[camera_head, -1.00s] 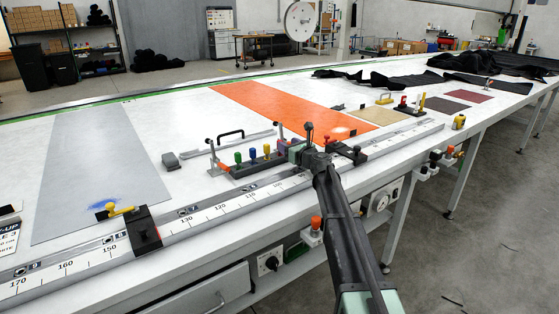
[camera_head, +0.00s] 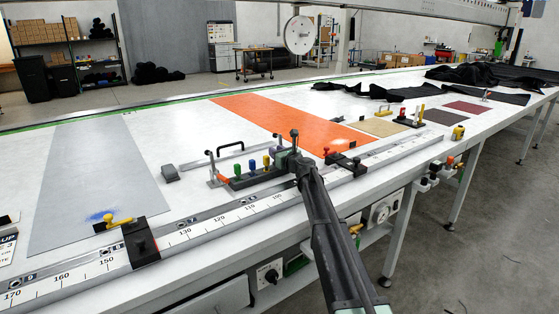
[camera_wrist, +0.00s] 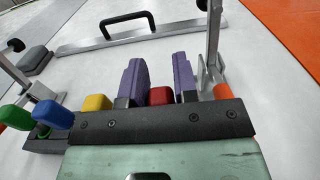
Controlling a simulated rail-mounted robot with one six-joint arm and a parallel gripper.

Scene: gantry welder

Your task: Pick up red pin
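The red pin (camera_wrist: 160,97) shows in the wrist view as a short red block between the two purple fingers of my gripper (camera_wrist: 158,78). Its lower part is hidden behind the dark bar of my gripper. The fingers stand apart with a gap between them; I cannot tell whether either touches the pin. In the head view my gripper (camera_head: 291,158) is low at the right end of the pin rack (camera_head: 235,184), and the red pin cannot be made out there. A yellow pin (camera_wrist: 97,103), a blue pin (camera_wrist: 52,114) and a green pin (camera_wrist: 15,116) stand to its left.
A bar with black handle (camera_wrist: 135,39) lies behind the rack. A ruler rail (camera_head: 200,226) with a black clamp (camera_head: 140,243) runs along the table's front edge.

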